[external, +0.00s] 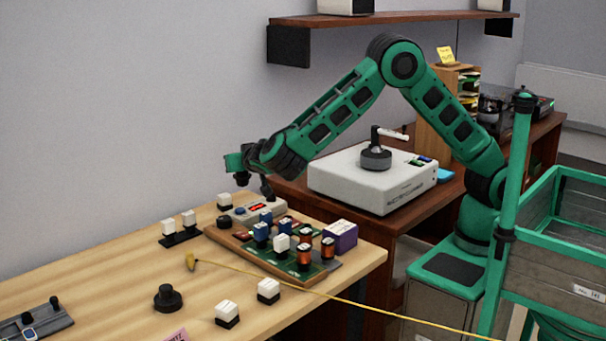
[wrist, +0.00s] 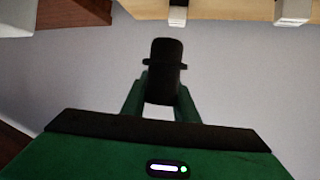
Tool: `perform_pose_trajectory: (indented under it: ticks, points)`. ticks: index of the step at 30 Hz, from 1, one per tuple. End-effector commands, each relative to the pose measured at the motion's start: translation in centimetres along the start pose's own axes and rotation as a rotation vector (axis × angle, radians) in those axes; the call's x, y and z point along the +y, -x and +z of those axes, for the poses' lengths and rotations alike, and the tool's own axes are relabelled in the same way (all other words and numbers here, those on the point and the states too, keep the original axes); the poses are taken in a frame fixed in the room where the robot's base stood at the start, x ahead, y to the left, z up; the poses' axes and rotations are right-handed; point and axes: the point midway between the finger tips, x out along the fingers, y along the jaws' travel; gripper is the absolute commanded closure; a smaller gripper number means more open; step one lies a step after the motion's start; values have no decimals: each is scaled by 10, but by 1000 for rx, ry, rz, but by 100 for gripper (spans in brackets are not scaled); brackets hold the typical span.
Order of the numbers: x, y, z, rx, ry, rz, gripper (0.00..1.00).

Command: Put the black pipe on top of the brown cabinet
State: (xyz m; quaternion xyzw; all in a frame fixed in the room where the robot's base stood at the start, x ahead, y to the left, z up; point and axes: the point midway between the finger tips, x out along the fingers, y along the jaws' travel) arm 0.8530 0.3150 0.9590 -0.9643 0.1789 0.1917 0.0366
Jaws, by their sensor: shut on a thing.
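My gripper (external: 254,184) is over the back edge of the light wooden table in the external view. In the wrist view my gripper (wrist: 162,88) is shut on a dark cylindrical thing with a raised collar, which looks like the black pipe (wrist: 164,62). The pipe cannot be told clearly from the gripper in the external view. A brown wooden cabinet with open slots (external: 433,112) stands on the dark brown desk (external: 284,188) at the back right, away from my gripper. A yellow note sits on its top.
A white turntable-like box (external: 345,188) is on the desk between my gripper and the cabinet. Below my gripper a board (external: 226,245) bears several components. A black round-based knob (external: 168,298) stands on the table. A brown shelf (external: 420,18) hangs above my arm.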

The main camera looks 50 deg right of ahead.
Motion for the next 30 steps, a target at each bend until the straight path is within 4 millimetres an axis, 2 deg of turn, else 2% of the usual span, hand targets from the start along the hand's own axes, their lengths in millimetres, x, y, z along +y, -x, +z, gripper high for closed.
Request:
perform_pose_trajectory:
  ticks: [1, 6, 11, 15, 21, 24, 27, 30]
  points:
    - [18, -19, -5, 0, -16, 47, 95]
    - [77, -70, -21, 2, -79, 197, 95]
    - [138, -110, -36, 1, -140, 340, 95]
    - [195, -140, -49, 2, -192, 468, 95]
    - [277, -169, -67, 3, -267, 646, 95]
    - [310, -178, -73, 2, -297, 717, 95]
    - [334, -182, -79, 3, -321, 771, 95]
    - [350, -184, -82, 2, -335, 804, 95]
